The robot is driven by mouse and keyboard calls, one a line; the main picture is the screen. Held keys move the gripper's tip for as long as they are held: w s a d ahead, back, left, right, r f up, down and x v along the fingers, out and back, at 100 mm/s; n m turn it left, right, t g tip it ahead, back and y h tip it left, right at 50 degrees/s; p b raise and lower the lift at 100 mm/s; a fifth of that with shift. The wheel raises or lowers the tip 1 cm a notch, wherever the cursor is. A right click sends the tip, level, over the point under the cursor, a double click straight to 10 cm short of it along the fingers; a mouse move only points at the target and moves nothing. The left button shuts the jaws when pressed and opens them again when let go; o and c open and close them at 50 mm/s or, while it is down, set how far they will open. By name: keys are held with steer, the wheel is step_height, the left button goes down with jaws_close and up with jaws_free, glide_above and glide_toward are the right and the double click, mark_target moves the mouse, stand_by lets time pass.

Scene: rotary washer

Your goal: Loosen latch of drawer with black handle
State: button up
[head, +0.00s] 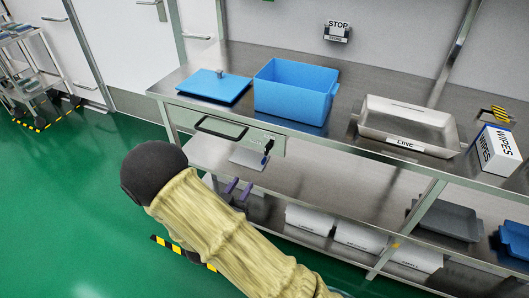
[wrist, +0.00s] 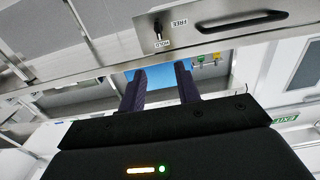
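The drawer (head: 240,136) with the black handle (head: 219,127) is set under the front of the steel bench, and looks shut. Its small dark latch (head: 268,146) is at the right end of the drawer front. The wrist view is turned over: there the latch (wrist: 158,30) is left of the black handle (wrist: 242,21), between the labels FREE and HOLD. The latch's lever appears to point toward HOLD. My gripper (head: 239,189) is below the drawer in the head view. In the wrist view, its two purple fingers (wrist: 161,85) are apart, with nothing between them, clear of the latch.
On the bench are a blue lid (head: 214,86), a blue bin (head: 295,92), a steel tray (head: 407,127) and a wipes box (head: 497,150). White bins (head: 360,236) and a grey tray (head: 446,221) are on the lower shelf. Green floor is open at the left.

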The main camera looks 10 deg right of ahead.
mark_target(265, 148)
steer(key=x, duration=1.7)
steer(key=shift+w+d+f, duration=0.1)
steer(key=shift+w+d, duration=0.05)
steer(key=shift+w, duration=0.05)
jaws_close()
